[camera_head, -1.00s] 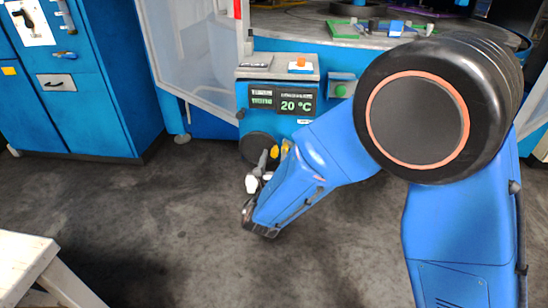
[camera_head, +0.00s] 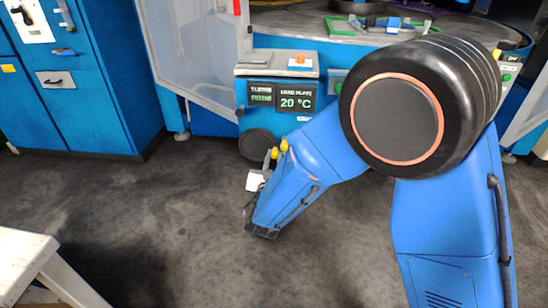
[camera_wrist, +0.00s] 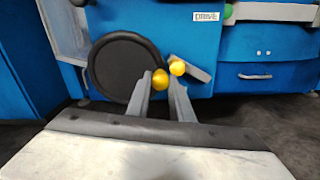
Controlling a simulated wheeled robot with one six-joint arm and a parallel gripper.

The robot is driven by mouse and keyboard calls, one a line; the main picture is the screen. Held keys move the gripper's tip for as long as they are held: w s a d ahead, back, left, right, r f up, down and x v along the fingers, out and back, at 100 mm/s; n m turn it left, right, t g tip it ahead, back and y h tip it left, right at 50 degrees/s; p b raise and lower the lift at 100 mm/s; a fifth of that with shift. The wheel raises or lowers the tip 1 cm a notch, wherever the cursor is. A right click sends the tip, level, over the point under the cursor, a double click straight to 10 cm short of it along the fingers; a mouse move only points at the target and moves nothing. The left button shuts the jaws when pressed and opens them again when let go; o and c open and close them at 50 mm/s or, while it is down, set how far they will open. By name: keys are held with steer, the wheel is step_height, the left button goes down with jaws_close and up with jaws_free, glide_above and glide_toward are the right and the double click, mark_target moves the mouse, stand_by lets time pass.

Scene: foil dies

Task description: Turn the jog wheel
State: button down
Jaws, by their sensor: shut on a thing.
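The jog wheel is a black disc (camera_wrist: 124,64) with a raised rim, on the blue machine's lower front. It also shows in the head view (camera_head: 256,143), partly behind my gripper. My gripper (camera_wrist: 163,82) is at the wheel's lower right. Its two grey fingers are closed on a yellow knob (camera_wrist: 160,79) beside the wheel's rim. I cannot see how this knob joins the wheel. A second yellow knob (camera_wrist: 177,68) sits just to the right, by a grey lever (camera_wrist: 193,66) under the "DRIVE" label (camera_wrist: 206,16).
Above the wheel is a display reading 20 °C (camera_head: 297,99), with an orange button (camera_head: 300,59) on the ledge. A clear guard door (camera_head: 190,50) stands open at left. Blue cabinets (camera_head: 85,110) are further left. A white bench (camera_head: 25,262) is at lower left. The grey floor between is clear.

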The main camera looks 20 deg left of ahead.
steer(key=c, duration=1.6)
jaws_free()
steer(key=shift+o, duration=0.2)
steer(key=shift+s, duration=0.1)
steer(key=v, duration=1.7)
steer(key=shift+d, duration=0.15)
